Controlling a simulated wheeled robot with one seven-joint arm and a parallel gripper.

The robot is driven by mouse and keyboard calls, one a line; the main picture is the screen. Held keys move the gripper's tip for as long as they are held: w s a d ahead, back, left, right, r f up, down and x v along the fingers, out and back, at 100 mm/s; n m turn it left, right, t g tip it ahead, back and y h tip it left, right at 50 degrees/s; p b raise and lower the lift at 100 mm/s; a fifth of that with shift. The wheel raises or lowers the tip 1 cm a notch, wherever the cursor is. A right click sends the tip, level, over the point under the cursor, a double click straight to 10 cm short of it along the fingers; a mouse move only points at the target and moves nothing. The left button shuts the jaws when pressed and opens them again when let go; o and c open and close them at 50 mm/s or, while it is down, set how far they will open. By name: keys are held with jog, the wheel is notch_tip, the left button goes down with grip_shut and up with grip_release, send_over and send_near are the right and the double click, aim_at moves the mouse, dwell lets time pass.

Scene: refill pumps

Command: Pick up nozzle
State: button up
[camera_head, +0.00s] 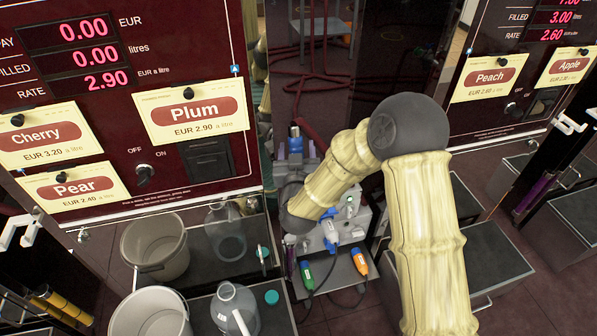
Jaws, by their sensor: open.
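Several coloured nozzle-like parts are in the gap between the two pump cabinets. A green one (307,275) and an orange one (360,262) sit low, with dark hoses below them. Another blue part (295,142) is farther back. My arm reaches up from the lower right, bends at a dark joint and slopes down-left over this area. Its lower end is near the grey housing. My gripper's fingers are not visible, and the arm covers part of the housing.
The left cabinet (166,165) has Plum, Cherry and Pear labels and an OFF/ON knob (144,175). Buckets (152,248) and clear bottles (236,305) stand below it. The right cabinet (520,115) has Peach and Apple labels. Dark shelves (485,258) jut out at right.

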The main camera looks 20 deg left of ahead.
aim_at(298, 127)
dwell(0.5)
jog(key=shift+a, duration=0.1)
jog(key=c, duration=1.2)
jog(key=shift+d+r, duration=0.25)
jog(key=shift+r, duration=0.3)
notch_tip(298, 127, up, 10)
jog(key=shift+r+p, duration=0.2)
jog(key=shift+p, duration=0.7)
jog(key=s+d, duration=0.1)
jog(key=d, duration=1.2)
jog(key=s+d+b, duration=0.1)
jog(key=d, duration=0.5)
jog(key=shift+s+d, duration=0.2)
jog(key=shift+s, duration=0.1)
